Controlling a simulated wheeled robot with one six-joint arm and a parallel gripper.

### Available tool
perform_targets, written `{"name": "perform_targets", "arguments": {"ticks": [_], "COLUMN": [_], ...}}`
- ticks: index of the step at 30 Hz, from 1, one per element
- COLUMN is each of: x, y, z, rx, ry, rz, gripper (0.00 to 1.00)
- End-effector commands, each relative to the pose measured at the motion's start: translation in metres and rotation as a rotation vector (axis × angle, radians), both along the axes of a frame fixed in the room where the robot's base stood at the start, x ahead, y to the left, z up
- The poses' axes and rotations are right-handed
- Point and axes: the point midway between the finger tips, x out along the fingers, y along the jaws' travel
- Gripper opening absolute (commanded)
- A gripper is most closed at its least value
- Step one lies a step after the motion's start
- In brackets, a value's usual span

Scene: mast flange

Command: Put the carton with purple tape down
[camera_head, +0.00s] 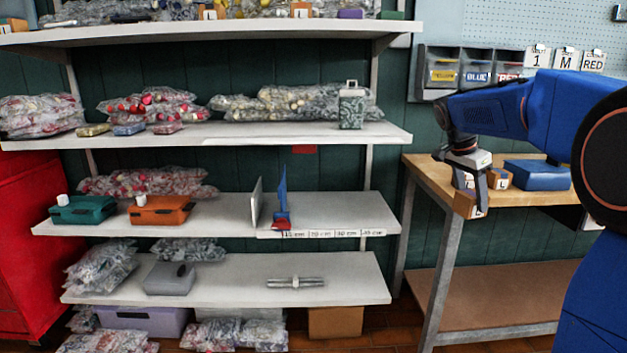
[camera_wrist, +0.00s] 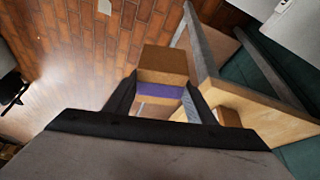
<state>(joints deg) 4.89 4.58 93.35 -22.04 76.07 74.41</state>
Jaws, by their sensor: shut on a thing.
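The carton with purple tape (camera_wrist: 162,60) is a brown box with a purple band, held between the two black fingers of my gripper (camera_wrist: 160,96) in the wrist view. In the head view the carton (camera_head: 466,206) hangs below my gripper (camera_head: 472,190) in front of the workbench's near left corner; its purple tape cannot be made out there. In the wrist view, brick floor shows beyond the carton, and the wooden workbench top (camera_wrist: 250,116) lies to its right. Whether the carton touches the bench edge is unclear.
On the workbench (camera_head: 425,166) are a blue case (camera_head: 537,175) and another carton marked L (camera_head: 498,180). Labelled bins (camera_head: 475,73) hang above. A shelf rack (camera_head: 345,212) with bagged parts and cases stands left; its lower shelves have bare stretches. A red cabinet (camera_head: 35,240) is far left.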

Motion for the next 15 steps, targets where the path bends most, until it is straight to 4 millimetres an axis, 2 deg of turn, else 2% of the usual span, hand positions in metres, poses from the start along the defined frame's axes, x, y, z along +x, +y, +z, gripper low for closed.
{"name": "perform_targets", "arguments": {"ticks": [5,9,15], "x": [0.042,0.076,0.11], "y": [0.016,0.037,0.073], "z": [-0.067,-0.132,-0.228], "rx": [0.003,0.006,0.011], "ry": [0.015,0.02,0.021], "rz": [0.173,0.348,0.602], "gripper": [0.2,0.2,0.2]}}
